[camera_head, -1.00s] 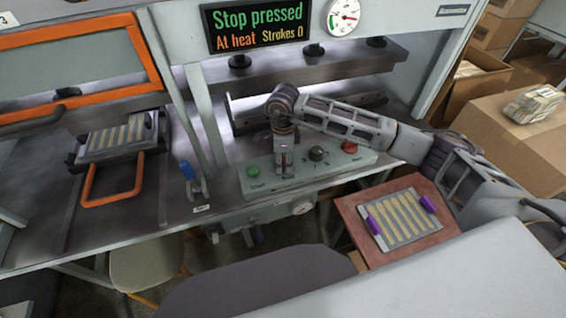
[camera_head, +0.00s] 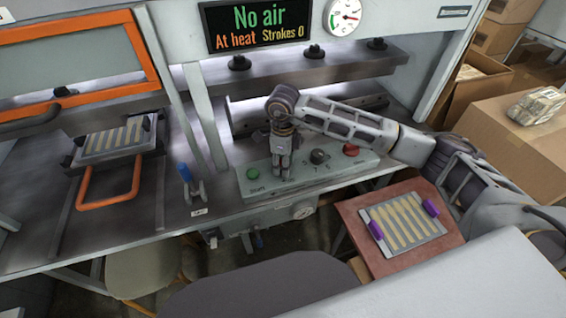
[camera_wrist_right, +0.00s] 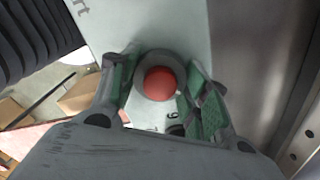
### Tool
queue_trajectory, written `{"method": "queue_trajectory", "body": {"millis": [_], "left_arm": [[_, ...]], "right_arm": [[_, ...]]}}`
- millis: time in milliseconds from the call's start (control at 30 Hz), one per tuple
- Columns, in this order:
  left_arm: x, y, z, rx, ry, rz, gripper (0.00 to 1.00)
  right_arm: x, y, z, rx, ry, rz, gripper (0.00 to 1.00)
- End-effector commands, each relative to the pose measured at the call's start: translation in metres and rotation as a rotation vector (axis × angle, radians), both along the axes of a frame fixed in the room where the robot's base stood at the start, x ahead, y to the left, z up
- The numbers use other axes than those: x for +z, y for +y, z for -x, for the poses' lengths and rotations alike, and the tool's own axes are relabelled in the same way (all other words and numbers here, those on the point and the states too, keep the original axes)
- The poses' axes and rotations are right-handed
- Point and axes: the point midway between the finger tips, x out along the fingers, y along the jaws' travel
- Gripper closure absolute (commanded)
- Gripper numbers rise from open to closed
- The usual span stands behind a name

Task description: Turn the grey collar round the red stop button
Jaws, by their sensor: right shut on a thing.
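The red stop button (camera_wrist_right: 160,84) sits inside its grey collar (camera_wrist_right: 153,56) in the right wrist view. My right gripper (camera_wrist_right: 160,76) has its green-padded fingers on either side of the collar and is shut on it. In the head view my right gripper (camera_head: 281,176) points down at the control panel (camera_head: 225,215), between a green button (camera_head: 252,173) and a black knob (camera_head: 319,157). It hides the stop button and collar there. The display (camera_head: 257,27) reads "No air", "At heat", "Strokes 0". My left gripper is not in view.
Another red button (camera_head: 351,150) is at the panel's right end. A blue-handled valve (camera_head: 186,174) stands left of the panel. The press's upper plate (camera_head: 300,61) hangs behind my gripper. A tray of wooden strips (camera_head: 404,222) lies on a reddish board (camera_head: 352,215) at the front right.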

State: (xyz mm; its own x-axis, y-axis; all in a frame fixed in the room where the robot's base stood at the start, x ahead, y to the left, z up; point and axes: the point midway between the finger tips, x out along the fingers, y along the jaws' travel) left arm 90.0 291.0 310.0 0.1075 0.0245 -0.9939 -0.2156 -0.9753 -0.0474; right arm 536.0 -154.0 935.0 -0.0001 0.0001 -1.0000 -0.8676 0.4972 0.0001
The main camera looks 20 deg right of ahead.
Motion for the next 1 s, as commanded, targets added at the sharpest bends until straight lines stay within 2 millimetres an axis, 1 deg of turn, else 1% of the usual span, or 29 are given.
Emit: {"method": "queue_trajectory", "body": {"millis": [33, 67, 200, 233, 667, 867, 1000], "left_arm": [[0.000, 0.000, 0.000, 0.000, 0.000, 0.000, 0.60], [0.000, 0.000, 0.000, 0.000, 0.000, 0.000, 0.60], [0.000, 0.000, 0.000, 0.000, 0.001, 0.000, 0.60], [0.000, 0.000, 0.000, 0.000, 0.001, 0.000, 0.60], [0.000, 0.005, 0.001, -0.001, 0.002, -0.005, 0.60], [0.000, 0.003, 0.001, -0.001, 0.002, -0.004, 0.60], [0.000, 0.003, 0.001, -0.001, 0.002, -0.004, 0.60]], "right_arm": [[0.000, -0.001, 0.000, -0.001, 0.000, 0.001, 0.77], [0.000, -0.001, 0.000, -0.001, 0.000, 0.001, 0.52], [0.000, -0.001, 0.000, 0.000, 0.000, 0.001, 0.34], [0.000, -0.001, 0.000, 0.000, 0.000, 0.001, 0.31], [0.002, 0.000, 0.000, 0.001, 0.000, 0.000, 0.31], [0.015, 0.000, -0.001, 0.001, -0.002, 0.000, 0.31], [0.032, 0.000, -0.001, 0.001, -0.003, -0.001, 0.31]]}}
